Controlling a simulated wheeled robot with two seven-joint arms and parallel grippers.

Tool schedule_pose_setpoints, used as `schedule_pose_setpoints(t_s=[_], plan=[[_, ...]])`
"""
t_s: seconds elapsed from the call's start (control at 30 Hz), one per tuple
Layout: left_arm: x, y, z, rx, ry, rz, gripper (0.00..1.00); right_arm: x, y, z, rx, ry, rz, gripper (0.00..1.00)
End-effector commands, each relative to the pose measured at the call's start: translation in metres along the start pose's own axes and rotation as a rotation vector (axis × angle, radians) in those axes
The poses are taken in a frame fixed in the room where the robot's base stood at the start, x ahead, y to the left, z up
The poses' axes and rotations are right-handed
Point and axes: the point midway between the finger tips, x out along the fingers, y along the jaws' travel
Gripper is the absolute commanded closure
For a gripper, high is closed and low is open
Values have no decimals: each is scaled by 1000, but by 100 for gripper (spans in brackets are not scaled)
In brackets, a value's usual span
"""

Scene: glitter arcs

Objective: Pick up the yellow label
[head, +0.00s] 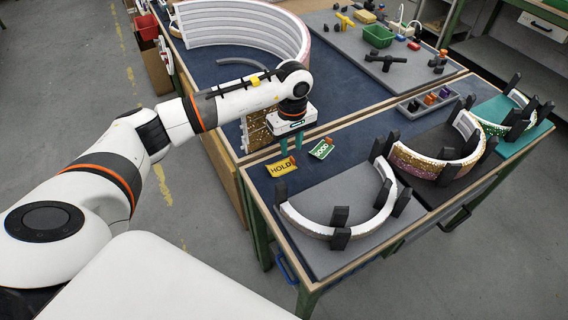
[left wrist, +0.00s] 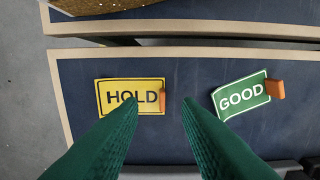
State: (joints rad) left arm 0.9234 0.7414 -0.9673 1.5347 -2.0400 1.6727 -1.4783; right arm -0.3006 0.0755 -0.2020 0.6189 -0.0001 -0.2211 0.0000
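The yellow label (head: 282,168), printed HOLD, lies on the blue table top near its left corner. It has an orange tab at its right end and also shows in the left wrist view (left wrist: 118,96). My left gripper (head: 291,143) is above the table's back edge, beyond the label and apart from it. In the left wrist view its two green fingers (left wrist: 160,108) are spread with nothing between them; the left finger overlaps the label's lower right part in the picture. My right gripper is not in view.
A green GOOD label (head: 321,149) with an orange tab lies right of the yellow one. A white arc (head: 345,222) in black holders stands on a grey mat in front. A glittery board (head: 257,132) stands behind my left gripper.

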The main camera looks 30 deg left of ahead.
Motion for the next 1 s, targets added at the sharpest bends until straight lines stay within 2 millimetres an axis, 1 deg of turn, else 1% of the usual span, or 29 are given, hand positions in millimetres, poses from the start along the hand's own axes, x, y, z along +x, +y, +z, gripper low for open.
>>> schedule_pose_setpoints(t_s=[0.03, 0.1, 0.23, 0.33, 0.53, 0.57, 0.6, 0.73, 1.0], plan=[[7, 0, -3, 1, 4, 3, 69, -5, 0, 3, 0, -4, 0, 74], [18, -2, -6, 0, 4, 4, 69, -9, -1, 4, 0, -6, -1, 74], [35, -2, -5, -2, 2, 2, 69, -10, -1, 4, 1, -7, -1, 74], [40, -2, -5, -1, 2, 0, 69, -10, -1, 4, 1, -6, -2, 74], [41, -2, -4, -1, 1, 0, 69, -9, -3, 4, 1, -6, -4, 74], [41, -2, -4, -1, 1, 0, 72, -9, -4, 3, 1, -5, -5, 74], [41, -2, -4, -1, 1, 0, 79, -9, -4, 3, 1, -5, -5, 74], [41, -2, -4, -1, 1, -1, 100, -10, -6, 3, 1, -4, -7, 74], [41, -2, -4, -1, 1, -1, 100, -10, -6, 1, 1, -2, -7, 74]])
